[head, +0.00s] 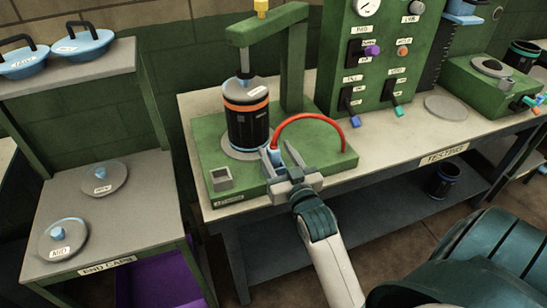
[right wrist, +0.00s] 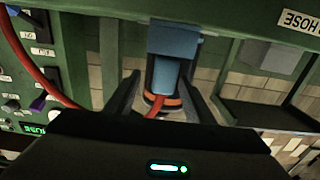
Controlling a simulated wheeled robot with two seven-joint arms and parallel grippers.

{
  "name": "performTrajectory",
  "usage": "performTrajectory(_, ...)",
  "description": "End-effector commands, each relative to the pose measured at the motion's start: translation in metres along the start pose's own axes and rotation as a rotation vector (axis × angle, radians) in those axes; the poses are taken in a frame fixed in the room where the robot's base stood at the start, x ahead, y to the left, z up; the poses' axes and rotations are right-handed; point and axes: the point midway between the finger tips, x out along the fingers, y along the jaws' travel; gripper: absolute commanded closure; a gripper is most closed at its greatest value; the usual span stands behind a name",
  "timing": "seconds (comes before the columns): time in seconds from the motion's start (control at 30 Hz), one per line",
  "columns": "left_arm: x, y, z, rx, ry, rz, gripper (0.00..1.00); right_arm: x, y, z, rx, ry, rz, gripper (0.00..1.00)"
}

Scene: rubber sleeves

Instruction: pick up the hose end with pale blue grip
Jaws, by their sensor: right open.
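The red hose (head: 309,119) arches over the green test stand, and its near end has a pale blue grip (head: 274,156). My right gripper (head: 284,163) is open at that end, coming from the front. In the right wrist view the pale blue grip (right wrist: 167,77) lies between the two open fingers of my right gripper (right wrist: 163,95), with a gap on each side. The red hose (right wrist: 45,85) curves down at the left there. In the head view the fingers partly cover the grip. My left gripper is not in view.
A black cylinder with an orange band (head: 248,118) stands on the green test stand (head: 208,150), close behind my right gripper. A control panel (head: 378,60) with levers and knobs rises behind. A shelf with lids (head: 103,178) is at the left. The table right of the stand is mostly clear.

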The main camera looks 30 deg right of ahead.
Motion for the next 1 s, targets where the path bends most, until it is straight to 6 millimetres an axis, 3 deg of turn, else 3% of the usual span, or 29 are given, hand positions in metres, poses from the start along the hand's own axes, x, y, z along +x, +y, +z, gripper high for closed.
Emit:
performTrajectory(0.23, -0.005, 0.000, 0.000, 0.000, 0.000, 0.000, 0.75, 0.006, -0.001, -0.002, 0.000, -0.001, 0.000, 0.52)
performTrajectory(0.6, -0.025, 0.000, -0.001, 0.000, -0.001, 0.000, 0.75, 0.047, -0.005, -0.003, -0.001, 0.000, 0.000, 0.52)
performTrajectory(1.0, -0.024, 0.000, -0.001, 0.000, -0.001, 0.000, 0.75, 0.051, -0.005, -0.001, 0.000, 0.000, 0.000, 0.52)
